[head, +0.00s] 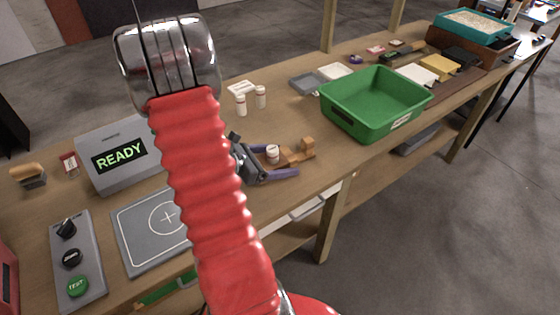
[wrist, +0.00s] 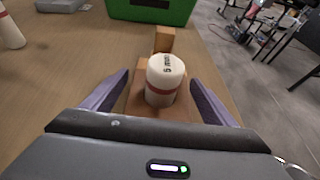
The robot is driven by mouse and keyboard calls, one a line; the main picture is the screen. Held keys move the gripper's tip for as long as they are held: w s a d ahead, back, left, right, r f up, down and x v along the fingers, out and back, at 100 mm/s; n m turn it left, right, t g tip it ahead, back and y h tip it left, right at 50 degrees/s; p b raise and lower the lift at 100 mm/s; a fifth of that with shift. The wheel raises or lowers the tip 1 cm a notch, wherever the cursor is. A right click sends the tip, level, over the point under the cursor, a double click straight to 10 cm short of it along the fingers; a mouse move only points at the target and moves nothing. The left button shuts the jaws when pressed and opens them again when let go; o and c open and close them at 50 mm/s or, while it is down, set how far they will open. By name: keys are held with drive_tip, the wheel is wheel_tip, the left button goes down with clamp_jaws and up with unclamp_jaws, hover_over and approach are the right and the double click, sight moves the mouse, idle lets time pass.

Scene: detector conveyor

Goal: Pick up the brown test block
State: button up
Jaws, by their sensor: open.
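The brown test block (head: 306,147) lies on the bench in front of my gripper; it has a flat base and a raised end. In the wrist view its raised end (wrist: 164,40) stands beyond a white bottle (wrist: 164,82) with a red band. The bottle (head: 272,154) appears upright on the block's base, covering part of it. My gripper (head: 284,160) is open, low over the bench. In the wrist view its purple fingers (wrist: 159,77) lie on either side of the block's base and bottle. Contact with the block cannot be told.
Two similar white bottles (head: 241,105) stand behind. A green bin (head: 364,126) is to the right. A grey box reading READY (head: 92,179), a grey plate with a cross (head: 136,243) and a control panel (head: 89,246) are left. The bench's front edge is close to the block.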

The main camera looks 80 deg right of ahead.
sight(280, 156)
drive_tip(key=shift+c, duration=0.6)
drive_tip(key=c, duration=1.2)
drive_tip(key=shift+r, duration=0.2)
drive_tip(key=shift+r, duration=4.85)
